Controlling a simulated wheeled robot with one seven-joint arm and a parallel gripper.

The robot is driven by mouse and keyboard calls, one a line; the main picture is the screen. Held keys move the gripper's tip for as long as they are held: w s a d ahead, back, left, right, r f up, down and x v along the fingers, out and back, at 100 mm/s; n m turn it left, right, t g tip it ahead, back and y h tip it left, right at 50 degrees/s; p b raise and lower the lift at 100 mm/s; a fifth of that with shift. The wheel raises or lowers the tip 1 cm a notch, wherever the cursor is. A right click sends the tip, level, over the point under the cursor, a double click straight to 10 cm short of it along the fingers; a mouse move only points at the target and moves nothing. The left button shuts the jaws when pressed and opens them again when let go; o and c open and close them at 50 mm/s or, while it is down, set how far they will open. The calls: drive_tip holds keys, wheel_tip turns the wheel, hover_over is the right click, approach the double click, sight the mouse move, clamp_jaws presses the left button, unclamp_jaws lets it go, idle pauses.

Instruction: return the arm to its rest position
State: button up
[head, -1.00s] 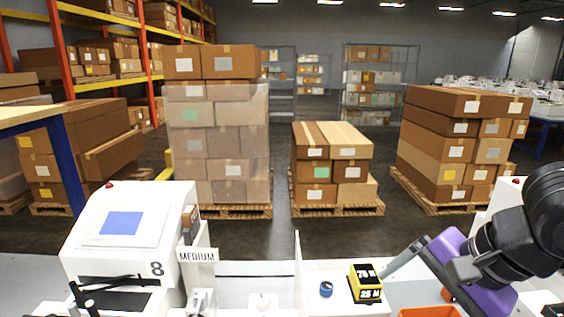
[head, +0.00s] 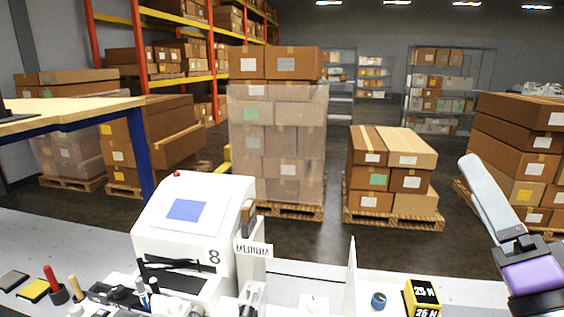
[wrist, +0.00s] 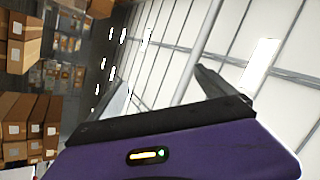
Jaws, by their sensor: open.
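My gripper (head: 494,203) is at the right of the head view, raised above the worktop, with its grey finger pointing up and to the left. Its purple body and dark jaw base also show in the wrist view, where the fingers (wrist: 160,88) stand apart with nothing between them. Behind them the wrist view shows the ceiling and, at the left, stacked boxes. The lower part of my arm is cut off by the edge of the head view.
A white plotter machine (head: 190,230) marked 8 stands on the worktop. A yellow and black block (head: 422,297) and a blue knob (head: 379,300) sit below my gripper. Pens and small items (head: 60,287) lie at lower left. Box pallets (head: 390,170) stand beyond.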

drive_tip(key=s+f+g+h, duration=0.2)
drive_tip(key=s+f+h, duration=0.3)
drive_tip(key=f, duration=0.4)
drive_tip(key=s+f+g+h, duration=0.1)
drive_tip(key=s+f+h, duration=0.2)
drive_tip(key=s+f, duration=0.45)
drive_tip(key=s+a+f+n+g+y, duration=0.3)
drive_tip(key=s+f+n, duration=0.1)
drive_tip(key=s+f, duration=0.5)
drive_tip(key=s+a+f+n+g+y, duration=0.3)
drive_tip(key=s+f, duration=0.6)
drive_tip(key=s, duration=0.3)
drive_tip(key=shift+a+f+n, duration=0.3)
drive_tip(key=shift+f+n, duration=0.05)
drive_tip(key=shift+n, duration=0.55)
